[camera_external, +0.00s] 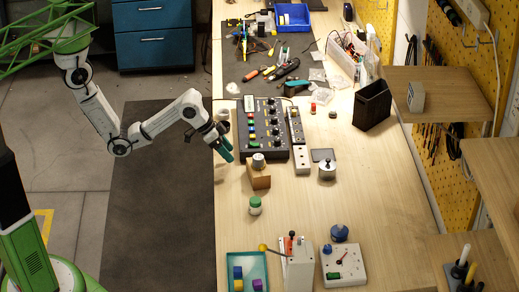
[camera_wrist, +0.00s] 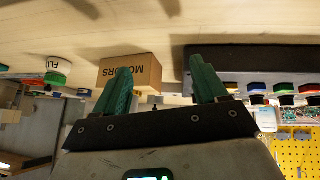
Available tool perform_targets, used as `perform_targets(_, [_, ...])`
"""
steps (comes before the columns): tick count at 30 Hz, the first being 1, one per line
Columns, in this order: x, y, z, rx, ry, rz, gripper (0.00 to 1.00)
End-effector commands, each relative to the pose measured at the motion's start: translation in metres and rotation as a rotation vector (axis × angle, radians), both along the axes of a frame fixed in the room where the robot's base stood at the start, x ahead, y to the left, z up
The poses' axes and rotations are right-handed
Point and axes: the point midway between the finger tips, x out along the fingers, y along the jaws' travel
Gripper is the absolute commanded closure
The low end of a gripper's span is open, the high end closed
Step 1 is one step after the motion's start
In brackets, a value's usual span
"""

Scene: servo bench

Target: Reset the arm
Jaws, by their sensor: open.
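My gripper (camera_external: 222,148) is at the left edge of the wooden bench (camera_external: 310,215), beside the black control panel (camera_external: 268,148). Its two green fingers point downward in the outside view. In the wrist view my gripper (camera_wrist: 160,64) has its fingers spread apart with nothing between them. A small cardboard box (camera_external: 260,182) marked "MOTORS" stands near the fingers with a grey knob-like piece on top. In the wrist view the box (camera_wrist: 142,72) shows upside down beyond the fingers. My arm reaches in from the left, bent over the dark floor mat.
A green-lidded jar (camera_external: 255,205), a metal pot (camera_external: 327,170) and a black holder (camera_external: 372,104) stand on the bench. A teal tray (camera_external: 247,254) and a white dial box (camera_external: 343,266) are at the front. Loose tools lie at the back. The bench's right middle is clear.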

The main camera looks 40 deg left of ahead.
Motion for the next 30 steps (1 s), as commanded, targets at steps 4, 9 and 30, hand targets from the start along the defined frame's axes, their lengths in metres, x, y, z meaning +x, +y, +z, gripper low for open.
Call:
perform_targets(4, [0.02, 0.09, -0.029, 0.015, 0.032, 0.221, 0.28])
perform_targets(9, [0.021, 0.185, -0.056, 0.067, 0.053, 0.439, 0.28])
perform_targets(30, [-0.118, 0.322, -0.141, 0.335, 0.383, 0.687, 0.28])
